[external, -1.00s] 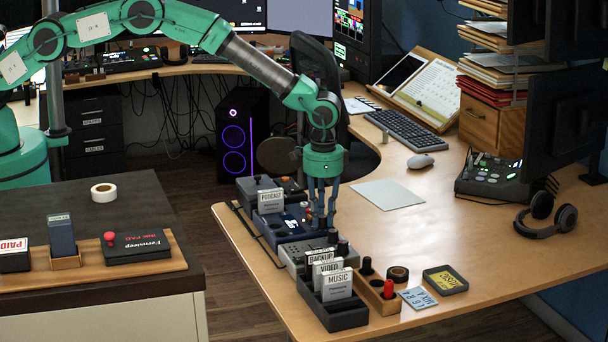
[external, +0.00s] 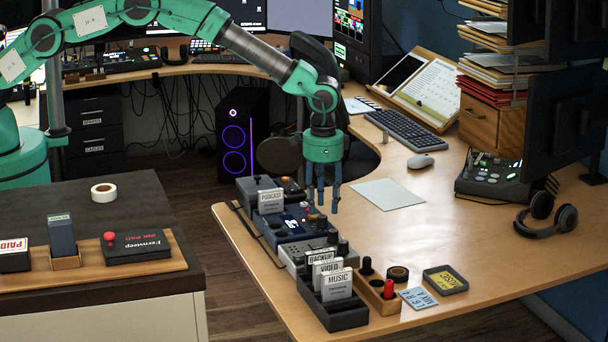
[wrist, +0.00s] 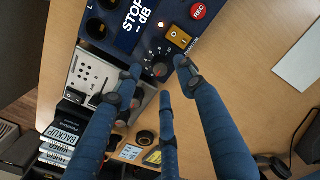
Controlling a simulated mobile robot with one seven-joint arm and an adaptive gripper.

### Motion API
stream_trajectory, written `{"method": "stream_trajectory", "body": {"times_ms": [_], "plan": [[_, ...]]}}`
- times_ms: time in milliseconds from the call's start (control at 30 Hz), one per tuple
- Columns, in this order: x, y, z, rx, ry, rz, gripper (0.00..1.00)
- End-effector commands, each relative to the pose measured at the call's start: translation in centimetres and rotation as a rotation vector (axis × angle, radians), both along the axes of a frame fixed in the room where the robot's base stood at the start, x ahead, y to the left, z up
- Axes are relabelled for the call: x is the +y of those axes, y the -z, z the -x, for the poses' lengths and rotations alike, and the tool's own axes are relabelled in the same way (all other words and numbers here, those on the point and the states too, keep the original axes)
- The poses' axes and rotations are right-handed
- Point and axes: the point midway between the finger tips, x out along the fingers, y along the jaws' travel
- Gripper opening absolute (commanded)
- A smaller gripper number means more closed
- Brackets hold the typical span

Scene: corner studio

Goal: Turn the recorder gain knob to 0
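The recorder (external: 271,232) is a dark blue box near the desk's left edge. In the wrist view the fingertips of my gripper (wrist: 160,79) surround the knob area, open and empty; contact is not visible.
A yellow rocker switch (wrist: 180,37) and red REC button (wrist: 198,11) are close to the knob. A grey perforated box (wrist: 90,76) adjoins the recorder. A card holder (external: 335,314) stands in front, a PODCAST card (external: 271,201) behind.

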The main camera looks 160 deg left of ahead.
Motion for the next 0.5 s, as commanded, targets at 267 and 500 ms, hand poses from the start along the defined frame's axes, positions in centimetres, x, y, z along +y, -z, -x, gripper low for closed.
{"method": "stream_trajectory", "body": {"times_ms": [267,500], "plan": [[0.0,-4.8,-0.2,-0.001,0.0,-0.003,0.4],[0.0,-7.4,-0.2,0.0,0.0,-0.001,0.4]]}}
